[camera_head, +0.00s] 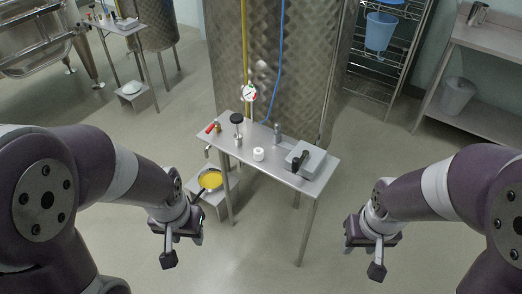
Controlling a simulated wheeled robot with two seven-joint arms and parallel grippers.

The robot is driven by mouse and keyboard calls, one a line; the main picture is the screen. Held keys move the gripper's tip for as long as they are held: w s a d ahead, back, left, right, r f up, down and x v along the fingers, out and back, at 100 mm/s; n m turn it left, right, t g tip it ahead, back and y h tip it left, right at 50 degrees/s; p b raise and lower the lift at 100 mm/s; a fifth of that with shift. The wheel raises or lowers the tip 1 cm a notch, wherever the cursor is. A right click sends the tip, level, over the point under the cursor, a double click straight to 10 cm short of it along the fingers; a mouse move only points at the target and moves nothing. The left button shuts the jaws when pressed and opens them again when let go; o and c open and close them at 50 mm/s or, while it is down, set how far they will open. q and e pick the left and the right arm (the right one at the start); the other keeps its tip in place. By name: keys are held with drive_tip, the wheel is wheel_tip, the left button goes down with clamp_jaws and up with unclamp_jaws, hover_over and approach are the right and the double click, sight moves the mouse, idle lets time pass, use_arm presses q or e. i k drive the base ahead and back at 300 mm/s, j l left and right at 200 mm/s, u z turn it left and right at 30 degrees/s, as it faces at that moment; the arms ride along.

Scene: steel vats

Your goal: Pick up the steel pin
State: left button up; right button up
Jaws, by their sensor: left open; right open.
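A small upright grey steel piece (277,132) stands at the back of the steel table (270,177); it may be the steel pin, but it is too small to be sure. A black-topped steel fitting (238,128) stands further left on the table. My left gripper (181,248) is open and empty, low in front of the table and to its left. My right gripper (363,257) is open and empty, to the right of the table's front leg. Both are apart from everything on the table.
A white round piece (258,154), a grey box with a black handle (309,159) and a red-handled item (210,127) are on the table. A yellow-filled pan (210,180) sits on a low stand at left. A tall vat (307,75) stands behind.

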sight(277, 125)
drive_tip(key=i+l+u, duration=0.15)
drive_tip(key=i+u, duration=0.25)
drive_tip(key=i+l+u, duration=0.2)
drive_tip(key=u, duration=0.25)
drive_tip(key=i+l+u, duration=0.4)
drive_tip(key=k+j, duration=0.1)
